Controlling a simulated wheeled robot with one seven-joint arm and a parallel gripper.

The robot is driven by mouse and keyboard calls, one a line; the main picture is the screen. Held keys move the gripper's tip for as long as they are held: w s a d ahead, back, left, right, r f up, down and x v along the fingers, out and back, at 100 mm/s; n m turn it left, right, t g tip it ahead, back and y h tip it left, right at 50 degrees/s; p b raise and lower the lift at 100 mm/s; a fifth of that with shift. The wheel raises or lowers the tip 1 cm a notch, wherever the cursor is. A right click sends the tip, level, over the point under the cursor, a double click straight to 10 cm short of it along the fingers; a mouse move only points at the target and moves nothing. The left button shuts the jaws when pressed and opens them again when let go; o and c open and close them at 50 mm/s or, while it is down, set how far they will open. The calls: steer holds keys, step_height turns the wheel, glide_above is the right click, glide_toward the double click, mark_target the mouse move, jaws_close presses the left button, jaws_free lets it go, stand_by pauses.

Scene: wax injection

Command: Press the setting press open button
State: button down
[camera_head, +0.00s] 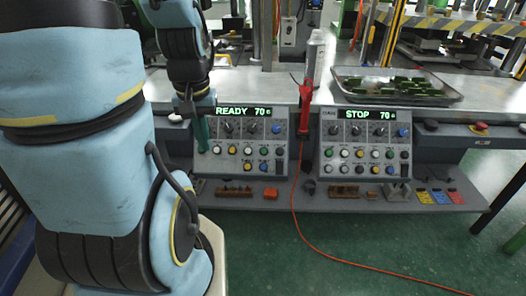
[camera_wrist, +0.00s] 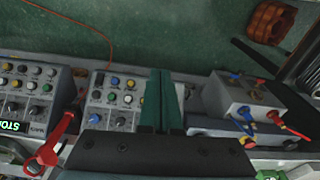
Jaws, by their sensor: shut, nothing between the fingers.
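Two grey control panels stand side by side under the bench. The left panel (camera_head: 244,140) reads READY 70, and the right panel (camera_head: 365,150) reads STOP 70. Each has black knobs and rows of coloured buttons; their labels are too small to read, so I cannot tell which is the open button. In the wrist view the READY panel (camera_wrist: 112,101) is beside the fingers and the STOP panel (camera_wrist: 30,90) is further left. My gripper (camera_head: 202,133) points down at the READY panel's left edge. Its green fingers (camera_wrist: 160,78) are together and empty, hiding part of that panel; contact cannot be told.
A red-handled tool (camera_head: 305,100) hangs between the panels, its orange cable trailing on the floor. A metal tray (camera_head: 400,88) of green pieces sits on the bench. Small parts, including an orange block (camera_head: 270,193), lie on the lower shelf. A grey box (camera_wrist: 245,98) with coloured handles stands right in the wrist view.

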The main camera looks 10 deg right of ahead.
mark_target(267, 152)
steer(key=d+f+m+y+p, duration=0.15)
steer(key=f+y, duration=0.25)
steer(key=f, duration=0.4)
steer(key=d+f+m+y, duration=0.2)
steer(key=d+f+y, duration=0.1)
steer(key=f, duration=0.5)
steer(key=w+d+r+m+t, duration=0.2)
steer(key=w+d+t, duration=0.2)
steer(key=d+t, duration=0.1)
steer(key=w+d+r+m+t+y, duration=0.1)
steer(key=w+d+r+m+t, duration=0.1)
steer(key=w+d+t, duration=0.3)
steer(key=shift+d+r+m+t+p, duration=0.3)
steer(key=shift+d+m+t, duration=0.2)
steer(key=shift+d+m, duration=0.3)
steer(key=shift+f, duration=0.1)
steer(key=shift+w+d+f+b, duration=0.2)
steer(key=shift+w+f+b, duration=0.7)
steer(key=shift+w, duration=0.2)
steer(key=shift+w+d+f+b, duration=0.15)
steer(key=shift+w+f+b, duration=0.7)
steer(key=shift+w+f, duration=0.2)
steer(key=shift+w+d+f+b, duration=0.2)
steer(key=shift+w+f+b, duration=0.7)
steer(key=shift+w, duration=0.25)
